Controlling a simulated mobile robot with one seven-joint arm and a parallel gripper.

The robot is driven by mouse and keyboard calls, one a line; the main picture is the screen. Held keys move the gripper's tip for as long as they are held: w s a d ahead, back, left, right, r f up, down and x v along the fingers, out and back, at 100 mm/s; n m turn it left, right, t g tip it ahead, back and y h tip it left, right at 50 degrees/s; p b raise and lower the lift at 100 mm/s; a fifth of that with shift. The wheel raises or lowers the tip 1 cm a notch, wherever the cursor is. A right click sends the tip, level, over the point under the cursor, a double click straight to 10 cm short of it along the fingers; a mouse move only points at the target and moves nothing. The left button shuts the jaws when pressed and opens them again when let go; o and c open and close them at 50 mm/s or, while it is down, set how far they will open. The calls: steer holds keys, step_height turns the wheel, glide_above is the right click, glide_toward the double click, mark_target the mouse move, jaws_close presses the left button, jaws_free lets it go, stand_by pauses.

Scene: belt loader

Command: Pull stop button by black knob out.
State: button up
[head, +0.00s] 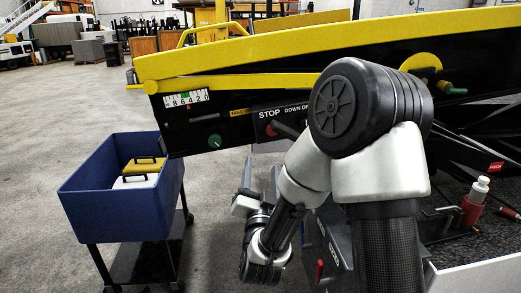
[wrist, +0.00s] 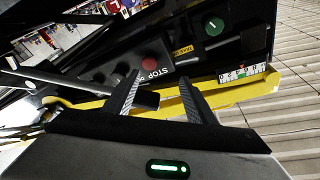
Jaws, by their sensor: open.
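The black panel carries a white STOP label (head: 269,114), with a red round part (head: 271,131) and a dark knob-like piece (head: 286,130) below it. In the wrist view the red button (wrist: 148,62) shows beyond my fingertips, beside the STOP lettering (wrist: 155,72). A black rounded cylinder (wrist: 148,99) shows between my fingers, partly covered by the left one; I cannot tell whether it is the stop knob. My gripper (wrist: 160,78) is open, its fingers apart. In the head view my gripper (head: 262,172) is below the panel, apart from it.
A green button (head: 214,141) is left of STOP; it also shows in the wrist view (wrist: 213,26). The yellow rail (head: 230,84) runs above the panel. A blue cart (head: 115,215) with cases stands at left. Open floor (head: 65,115) lies beyond.

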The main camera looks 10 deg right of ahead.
step_height(320, 180, down, 2)
steer(key=s+d+m+t+h, duration=0.1)
steer(key=m+h, duration=0.1)
glide_toward(272, 136)
steer(key=x, duration=0.3)
steer(key=r+x, duration=0.1)
steer(key=x, duration=0.4)
steer(key=shift+d+r+b, duration=0.1)
steer(key=shift+r+b, duration=0.2)
steer(key=shift+b, duration=0.1)
steer(key=shift+c, duration=0.2)
